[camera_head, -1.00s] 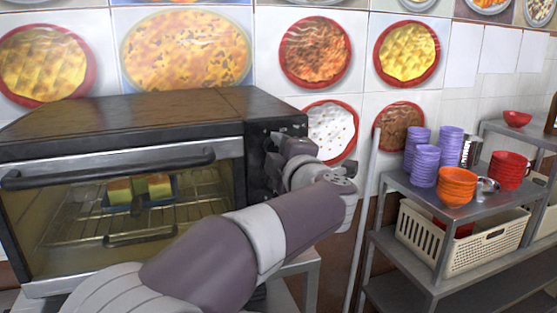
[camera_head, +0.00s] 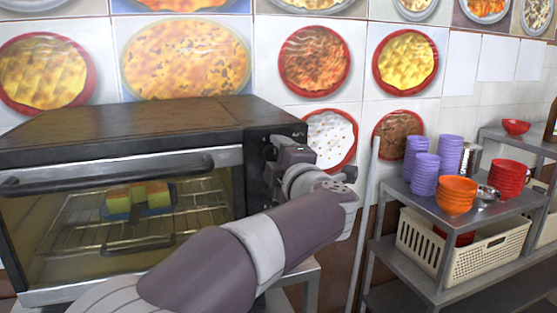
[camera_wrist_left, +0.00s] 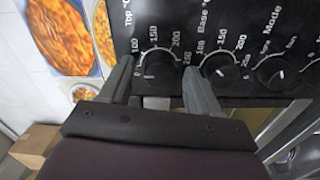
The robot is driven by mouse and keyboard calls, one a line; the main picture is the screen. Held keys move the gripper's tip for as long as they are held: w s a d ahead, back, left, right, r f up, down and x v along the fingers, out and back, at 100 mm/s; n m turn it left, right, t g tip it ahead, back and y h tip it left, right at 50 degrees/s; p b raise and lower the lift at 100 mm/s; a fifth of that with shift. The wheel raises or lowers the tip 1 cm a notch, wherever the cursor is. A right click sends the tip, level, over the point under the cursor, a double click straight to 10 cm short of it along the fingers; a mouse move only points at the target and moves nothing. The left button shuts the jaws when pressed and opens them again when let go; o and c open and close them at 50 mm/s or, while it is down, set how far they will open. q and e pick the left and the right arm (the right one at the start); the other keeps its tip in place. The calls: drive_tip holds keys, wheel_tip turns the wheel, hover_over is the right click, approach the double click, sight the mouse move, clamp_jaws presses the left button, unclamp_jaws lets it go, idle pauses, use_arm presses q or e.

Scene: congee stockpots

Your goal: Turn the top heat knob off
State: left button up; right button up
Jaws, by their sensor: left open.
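The black toaster oven (camera_head: 120,127) stands at the left in the head view, its door closed. My left gripper (camera_head: 279,150) is in front of the oven's control panel (camera_head: 255,180), and the arm hides the knobs there. In the left wrist view, the top heat knob (camera_wrist_left: 160,67), under the "Top °C" label, sits between the two fingertips of my open left gripper (camera_wrist_left: 158,68). I cannot tell whether the fingers touch the knob. The base knob (camera_wrist_left: 220,68) is just right of the right fingertip. My right gripper is not in view.
The mode knob (camera_wrist_left: 276,75) is farther right on the panel. Yellow-topped food (camera_head: 138,194) sits on a rack inside the oven. A metal shelf (camera_head: 440,210) at the right holds purple cups (camera_head: 424,175), orange bowls (camera_head: 457,189) and a cream basket (camera_head: 480,250).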

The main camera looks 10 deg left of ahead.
use_arm(q)
drive_tip(key=b+v, duration=0.3)
drive_tip(key=v, duration=0.9)
drive_tip(key=shift+s+d+b, duration=0.2)
drive_tip(key=shift+s+b, duration=0.05)
drive_tip(key=shift+b, duration=0.05)
